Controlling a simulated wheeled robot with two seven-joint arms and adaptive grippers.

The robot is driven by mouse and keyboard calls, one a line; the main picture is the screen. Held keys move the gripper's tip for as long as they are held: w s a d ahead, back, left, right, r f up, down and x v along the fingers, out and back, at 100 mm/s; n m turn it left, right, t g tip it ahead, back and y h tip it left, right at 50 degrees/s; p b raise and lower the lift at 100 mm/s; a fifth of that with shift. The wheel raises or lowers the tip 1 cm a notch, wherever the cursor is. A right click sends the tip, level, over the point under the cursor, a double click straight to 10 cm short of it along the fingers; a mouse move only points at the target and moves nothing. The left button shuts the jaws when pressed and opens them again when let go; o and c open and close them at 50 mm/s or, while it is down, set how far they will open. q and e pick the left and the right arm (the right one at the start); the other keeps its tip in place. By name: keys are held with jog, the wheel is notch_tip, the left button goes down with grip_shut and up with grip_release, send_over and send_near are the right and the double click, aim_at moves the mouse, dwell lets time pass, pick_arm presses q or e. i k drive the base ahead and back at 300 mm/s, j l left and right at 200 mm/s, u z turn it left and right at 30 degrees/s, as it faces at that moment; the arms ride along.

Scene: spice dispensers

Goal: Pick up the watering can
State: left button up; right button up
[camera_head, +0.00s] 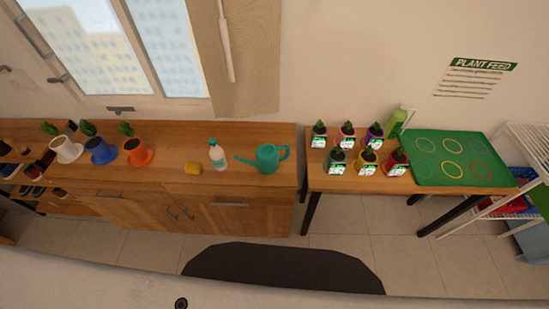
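The teal watering can (268,158) stands upright on the wooden cabinet top (225,177), near its right end. Its spout points left and its handle is on the right. Nothing touches or holds it. Neither of my grippers shows in the head view.
Potted plants in white (66,151), blue (101,153) and orange (137,154) pots are farther left. A lower table at right holds several small pots and a green tray (437,177).

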aim_at(268, 160)
jog(key=l+u, duration=0.2)
jog(key=l, duration=0.4)
jog(key=l+u, duration=0.2)
jog(key=l, duration=0.45)
jog(key=l+u, duration=0.15)
jog(key=l, duration=0.45)
jog(key=k+l+u, duration=0.2)
jog(key=l, duration=0.4)
jog(key=i, duration=0.1)
